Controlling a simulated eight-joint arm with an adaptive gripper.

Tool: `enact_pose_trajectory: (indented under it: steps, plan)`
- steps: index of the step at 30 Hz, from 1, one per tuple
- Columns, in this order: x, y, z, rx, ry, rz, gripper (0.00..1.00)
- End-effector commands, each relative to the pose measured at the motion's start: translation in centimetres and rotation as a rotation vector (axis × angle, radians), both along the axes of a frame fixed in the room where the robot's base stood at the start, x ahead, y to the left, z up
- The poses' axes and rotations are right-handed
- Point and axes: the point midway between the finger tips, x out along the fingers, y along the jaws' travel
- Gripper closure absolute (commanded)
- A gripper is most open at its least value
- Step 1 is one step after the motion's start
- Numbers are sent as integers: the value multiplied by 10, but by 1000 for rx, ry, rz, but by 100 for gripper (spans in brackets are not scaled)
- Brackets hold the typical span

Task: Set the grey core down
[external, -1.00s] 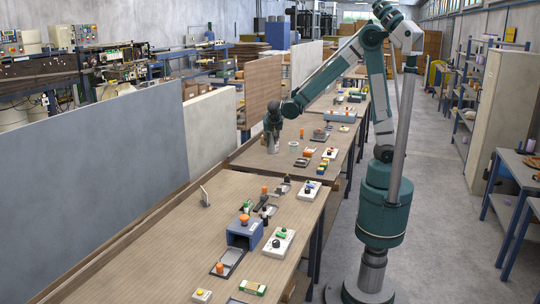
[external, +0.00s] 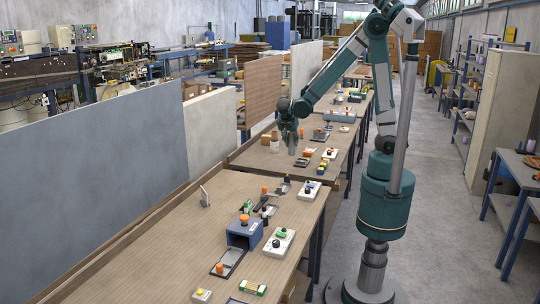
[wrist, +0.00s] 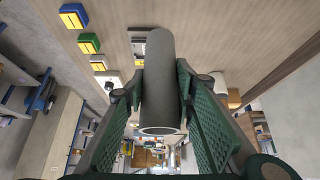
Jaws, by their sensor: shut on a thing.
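The grey core (wrist: 160,85) is a smooth hollow tube with its open end facing the wrist camera. My gripper (wrist: 158,100) is shut on it, with green ribbed finger pads on both sides. In the external view my gripper (external: 291,134) points down over the far wooden bench (external: 245,157). The core (external: 292,148) hangs upright below the fingers. I cannot tell whether its lower end touches the bench.
A pale cylindrical item (external: 274,144) and a brown box (external: 265,139) stand just left of the core. Several small button boxes and trays lie to its right. A blue box (external: 243,232) stands on the near bench. Bare wood lies in front of the core.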

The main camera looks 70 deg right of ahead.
Motion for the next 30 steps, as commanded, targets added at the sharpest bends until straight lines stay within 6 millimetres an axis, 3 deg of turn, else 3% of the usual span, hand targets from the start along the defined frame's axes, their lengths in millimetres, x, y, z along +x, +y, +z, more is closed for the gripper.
enact_pose_trajectory:
  steps: [7,19,30]
  plan:
    - [0,0,-12,0,0,0,85]
    - [0,0,-53,0,0,1,85]
    - [0,0,-58,0,0,1,85]
